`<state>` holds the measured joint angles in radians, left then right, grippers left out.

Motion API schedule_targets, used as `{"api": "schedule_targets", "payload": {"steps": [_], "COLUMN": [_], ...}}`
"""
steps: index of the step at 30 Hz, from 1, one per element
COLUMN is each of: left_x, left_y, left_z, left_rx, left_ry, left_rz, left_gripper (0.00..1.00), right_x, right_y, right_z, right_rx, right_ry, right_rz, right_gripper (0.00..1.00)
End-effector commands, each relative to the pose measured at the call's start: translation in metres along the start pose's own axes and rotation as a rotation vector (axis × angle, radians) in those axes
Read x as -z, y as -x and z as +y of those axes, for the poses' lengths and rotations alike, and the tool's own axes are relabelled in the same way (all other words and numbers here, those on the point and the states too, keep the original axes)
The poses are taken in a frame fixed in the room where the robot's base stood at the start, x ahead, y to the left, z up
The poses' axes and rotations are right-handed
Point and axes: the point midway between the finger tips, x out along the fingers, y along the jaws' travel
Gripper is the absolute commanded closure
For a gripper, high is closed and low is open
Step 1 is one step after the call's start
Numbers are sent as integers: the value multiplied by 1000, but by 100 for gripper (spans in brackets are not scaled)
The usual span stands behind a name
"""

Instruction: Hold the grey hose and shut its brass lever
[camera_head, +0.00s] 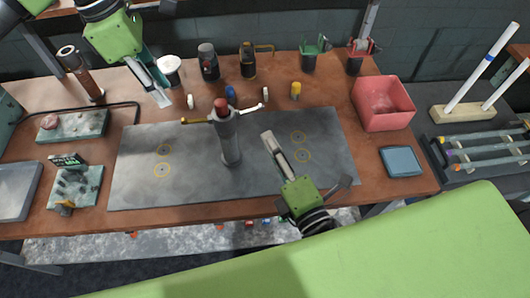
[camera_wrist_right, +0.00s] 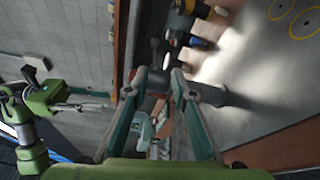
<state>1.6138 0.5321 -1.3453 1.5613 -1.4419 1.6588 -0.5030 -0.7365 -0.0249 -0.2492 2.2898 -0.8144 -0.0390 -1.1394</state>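The grey hose (camera_head: 230,143) stands upright on the dark grey mat near the middle of the table, with a red top. A brass lever (camera_head: 196,121) sticks out to its left near the top, and a pale arm to its right. My right gripper (camera_head: 270,141) is right of the hose and apart from it. In the right wrist view its teal fingers (camera_wrist_right: 157,88) are spread, with the grey hose (camera_wrist_right: 222,95) beyond their tips. My left gripper (camera_head: 160,96) hangs at the upper left, away from the hose; its finger gap is unclear.
The mat (camera_head: 130,180) is mostly bare around the hose. Behind it stand small bottles, a blue-topped piece (camera_head: 231,94) and a yellow one (camera_head: 295,90). A pink bin (camera_head: 383,103) and blue box (camera_head: 401,161) are on the right.

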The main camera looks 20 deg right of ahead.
Motion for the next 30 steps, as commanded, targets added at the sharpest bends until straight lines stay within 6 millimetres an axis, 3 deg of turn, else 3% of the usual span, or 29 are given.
{"api": "schedule_targets", "payload": {"steps": [5,11,30], "left_x": [0,0,0], "left_y": [0,0,0], "left_z": [0,0,0], "left_rx": [0,0,0], "left_ry": [0,0,0], "left_rz": [0,0,0], "left_gripper": [72,72,72], "right_x": [21,24,24], "right_y": [13,2,-100], "right_z": [11,13,13], "right_rx": [0,-5,-4], "right_ry": [-35,-36,-35], "right_rz": [12,15,14], "right_gripper": [76,76,76]}}
